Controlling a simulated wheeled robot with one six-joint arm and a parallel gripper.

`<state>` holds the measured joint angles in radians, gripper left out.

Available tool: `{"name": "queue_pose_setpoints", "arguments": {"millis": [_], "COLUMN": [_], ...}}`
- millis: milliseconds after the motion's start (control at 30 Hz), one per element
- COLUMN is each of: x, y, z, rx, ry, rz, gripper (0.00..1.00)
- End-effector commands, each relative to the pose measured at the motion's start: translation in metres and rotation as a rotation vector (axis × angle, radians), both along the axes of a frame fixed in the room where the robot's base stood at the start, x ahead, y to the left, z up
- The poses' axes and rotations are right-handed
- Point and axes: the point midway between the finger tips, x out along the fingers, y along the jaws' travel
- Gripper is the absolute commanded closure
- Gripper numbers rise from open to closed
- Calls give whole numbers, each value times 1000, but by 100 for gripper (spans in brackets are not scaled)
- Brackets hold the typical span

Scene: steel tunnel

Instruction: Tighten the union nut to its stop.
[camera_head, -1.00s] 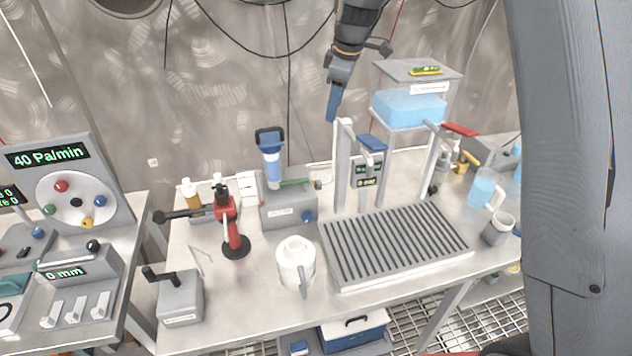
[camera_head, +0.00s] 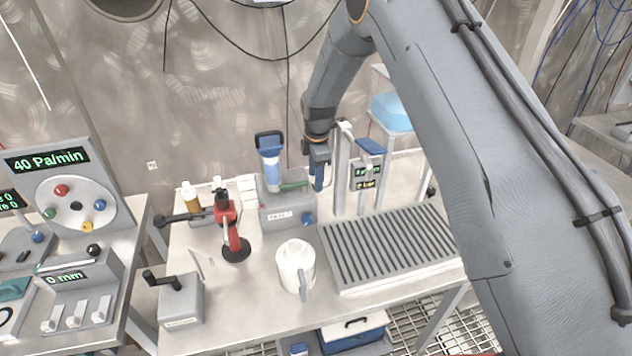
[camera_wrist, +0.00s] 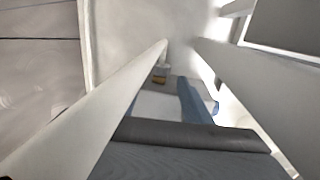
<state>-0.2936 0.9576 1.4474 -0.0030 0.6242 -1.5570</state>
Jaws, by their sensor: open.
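My gripper (camera_head: 319,180) points down with its blue fingers just right of the grey unit (camera_head: 287,212) that carries a clear filter housing with a blue cap (camera_head: 269,160). A blue finger also shows in the wrist view (camera_wrist: 193,100); the jaws are open and hold nothing I can see. A small grey and brass-coloured fitting (camera_wrist: 160,74) lies ahead of the fingers in the wrist view. I cannot tell whether it is the union nut. In the head view my gripper covers the spot right of the grey unit, so no nut is clear there.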

Motion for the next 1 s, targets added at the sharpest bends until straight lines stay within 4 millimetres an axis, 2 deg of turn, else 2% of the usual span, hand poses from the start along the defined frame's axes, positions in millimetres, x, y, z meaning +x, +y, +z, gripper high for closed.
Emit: {"name": "queue_pose_setpoints", "arguments": {"millis": [100,300,667,700,767,933,1000], "x": [0,3,4,4,4,4,4], "y": [0,0,1,1,1,1,1], "z": [-15,-31,-37,-37,-37,-37,-37], "rx": [-1,0,0,0,0,0,0], "ry": [3,0,0,0,0,0,0], "rz": [-1,-2,-2,-2,-2,-2,-2], "gripper": [55,55,55,57,67,96,96]}}
